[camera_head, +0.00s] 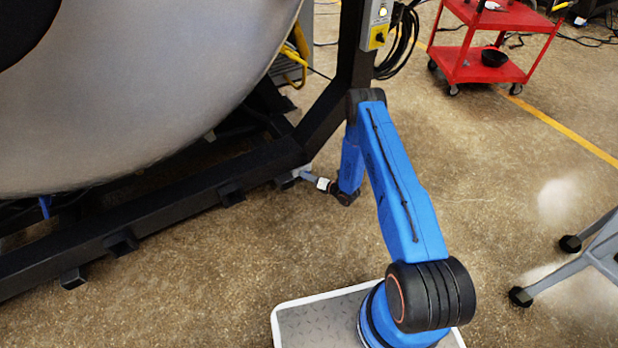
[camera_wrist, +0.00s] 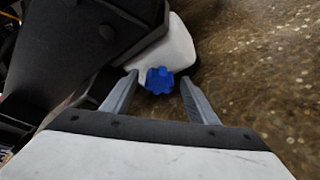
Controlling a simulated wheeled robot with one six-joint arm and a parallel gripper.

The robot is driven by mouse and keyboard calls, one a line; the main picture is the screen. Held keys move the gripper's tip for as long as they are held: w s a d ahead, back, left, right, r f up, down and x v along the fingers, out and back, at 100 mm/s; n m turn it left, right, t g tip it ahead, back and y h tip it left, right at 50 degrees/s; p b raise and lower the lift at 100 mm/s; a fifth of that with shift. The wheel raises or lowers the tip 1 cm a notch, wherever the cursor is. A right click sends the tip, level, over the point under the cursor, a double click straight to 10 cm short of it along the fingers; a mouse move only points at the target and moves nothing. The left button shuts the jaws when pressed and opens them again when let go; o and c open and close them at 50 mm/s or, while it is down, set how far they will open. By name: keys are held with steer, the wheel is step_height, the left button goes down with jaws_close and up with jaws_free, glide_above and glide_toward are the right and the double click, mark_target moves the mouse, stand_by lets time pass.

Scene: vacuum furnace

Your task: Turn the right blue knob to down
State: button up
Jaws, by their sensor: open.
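A blue knob (camera_wrist: 160,80) with a lobed edge shows in the wrist view, in front of a white rounded body (camera_wrist: 172,48). My gripper (camera_wrist: 158,80) is open, with one grey finger on each side of the knob. Gaps show between the fingers and the knob, and I cannot tell the exact depth between them. In the head view my gripper (camera_head: 304,176) is low, close to the foot of the black frame. The knob cannot be made out there. No mark on the knob shows which way it is turned.
The black frame (camera_head: 240,172) carries the big silver furnace vessel (camera_head: 150,90) and stands close to my gripper. A red cart (camera_head: 480,62) is at the back right. Grey legs (camera_head: 580,265) stand at the right. Brown floor between them is clear.

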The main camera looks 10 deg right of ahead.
steer(key=c, duration=1.1)
steer(key=shift+o, duration=0.2)
steer(key=shift+d+f+m+t+y, duration=0.1)
steer(key=shift+f+m+t+y, duration=0.1)
steer(key=shift+m+y, duration=0.75)
steer(key=shift+d+f+m+t+y, duration=0.15)
steer(key=shift+m+y, duration=0.3)
steer(key=shift+m, duration=1)
steer(key=shift+r, duration=0.1)
steer(key=o, duration=1.1)
steer(key=shift+c, duration=0.2)
